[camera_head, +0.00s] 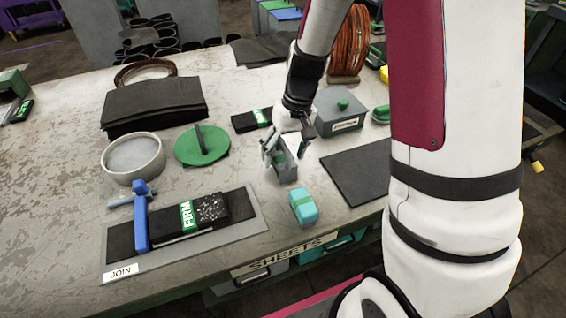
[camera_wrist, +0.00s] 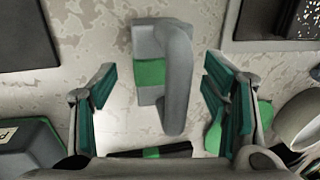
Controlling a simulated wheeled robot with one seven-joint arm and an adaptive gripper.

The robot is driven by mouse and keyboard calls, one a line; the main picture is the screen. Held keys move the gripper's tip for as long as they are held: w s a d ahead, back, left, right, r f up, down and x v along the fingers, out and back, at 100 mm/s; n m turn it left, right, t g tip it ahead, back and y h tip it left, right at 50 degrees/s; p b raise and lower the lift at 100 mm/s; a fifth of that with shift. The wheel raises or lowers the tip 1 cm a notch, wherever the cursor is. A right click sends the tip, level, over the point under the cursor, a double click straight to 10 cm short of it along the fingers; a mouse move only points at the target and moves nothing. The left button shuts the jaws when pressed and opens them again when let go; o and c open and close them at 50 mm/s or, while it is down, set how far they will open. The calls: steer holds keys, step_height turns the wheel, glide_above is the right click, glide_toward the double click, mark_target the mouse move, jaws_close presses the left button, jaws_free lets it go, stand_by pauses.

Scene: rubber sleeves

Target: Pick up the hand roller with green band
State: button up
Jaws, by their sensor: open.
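A grey hand tool with a green band, which I take for the hand roller (camera_head: 286,174), sits on the table below my gripper (camera_head: 287,148). In the wrist view the same roller (camera_wrist: 148,75) shows a grey body crossed by the green band, with a long rounded grey handle along its right side. My gripper (camera_wrist: 160,88) is open and empty. Its two green-lined fingers stand left and right of the roller, apart from it. In the head view the fingers hide part of the roller's top.
A teal block (camera_head: 303,207) lies just in front of the roller. A dark sheet (camera_head: 362,173) and a grey lidded box (camera_head: 340,121) are at its right. A green disc with an upright handle (camera_head: 203,146) and a black green-labelled block (camera_head: 250,121) lie left and behind.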

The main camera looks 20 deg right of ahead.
steer(key=shift+a+f, duration=0.1)
steer(key=shift+f, duration=0.25)
steer(key=shift+c, duration=0.5)
steer(key=c, duration=1.4)
steer(key=shift+r, duration=0.1)
steer(key=shift+r, duration=0.2)
jaws_close()
step_height(320, 180, up, 10)
steer(key=shift+f+p, duration=0.25)
steer(key=shift+p, duration=0.3)
